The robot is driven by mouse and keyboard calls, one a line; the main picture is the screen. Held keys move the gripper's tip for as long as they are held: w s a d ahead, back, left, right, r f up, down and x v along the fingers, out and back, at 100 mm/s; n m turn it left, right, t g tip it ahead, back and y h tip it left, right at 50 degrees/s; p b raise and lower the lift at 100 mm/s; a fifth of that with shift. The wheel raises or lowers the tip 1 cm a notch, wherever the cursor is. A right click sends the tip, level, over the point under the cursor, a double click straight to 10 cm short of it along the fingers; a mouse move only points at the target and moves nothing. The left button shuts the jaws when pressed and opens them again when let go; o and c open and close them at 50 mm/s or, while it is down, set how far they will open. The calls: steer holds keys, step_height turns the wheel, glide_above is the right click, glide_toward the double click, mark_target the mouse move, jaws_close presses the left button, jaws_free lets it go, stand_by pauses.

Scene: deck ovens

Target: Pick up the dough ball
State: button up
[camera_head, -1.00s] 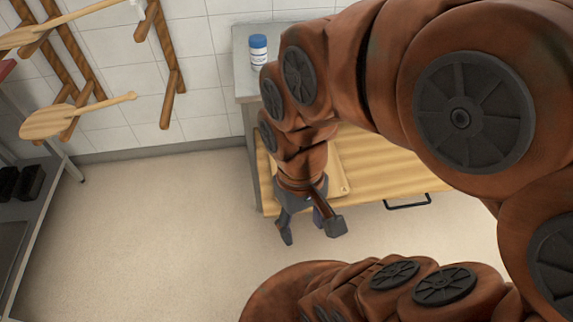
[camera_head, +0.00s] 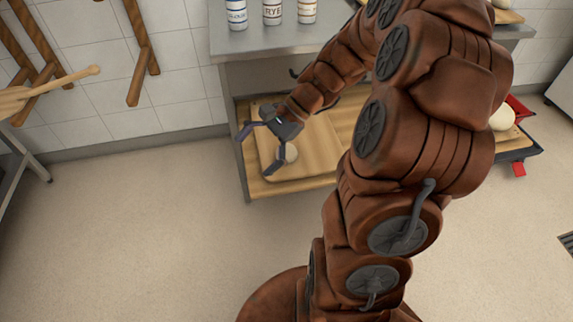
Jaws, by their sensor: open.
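A pale dough ball (camera_head: 291,153) sits on a light wooden board (camera_head: 318,140) on the lower shelf of the table. My gripper (camera_head: 256,150) is open above the left part of the board, its fingers spread. One finger comes down beside the dough ball and hides part of its left side; I cannot tell if they touch. Another pale dough piece (camera_head: 502,118) shows at the right, partly behind my arm.
The metal tabletop (camera_head: 290,40) above the shelf carries several labelled jars, such as one marked rye (camera_head: 272,12). A red and black holder (camera_head: 518,108) stands at the right. The floor (camera_head: 150,230) at left is clear.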

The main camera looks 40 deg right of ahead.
steer(key=w+d+f+m+t+y+b, duration=0.1)
steer(key=w+d+f+m+t+b, duration=0.4)
steer(key=d+f, duration=0.4)
steer(key=m+t+b, duration=0.3)
steer(key=m+b, duration=0.2)
steer(key=m, duration=0.2)
glide_toward(294, 150)
steer(key=shift+h, duration=0.4)
steer(key=x, duration=0.5)
steer(key=shift+s+a+f, duration=0.1)
steer(key=shift+s+a, duration=0.15)
steer(key=shift+r+b+x, duration=0.2)
steer(key=shift+b+x, duration=0.4)
steer(key=shift+x, duration=1.25)
steer(key=shift+r+b+x, duration=0.15)
steer(key=shift+b+x, duration=0.4)
steer(key=shift+x, duration=1.35)
steer(key=shift+w, duration=0.15)
steer(key=c, duration=1.1)
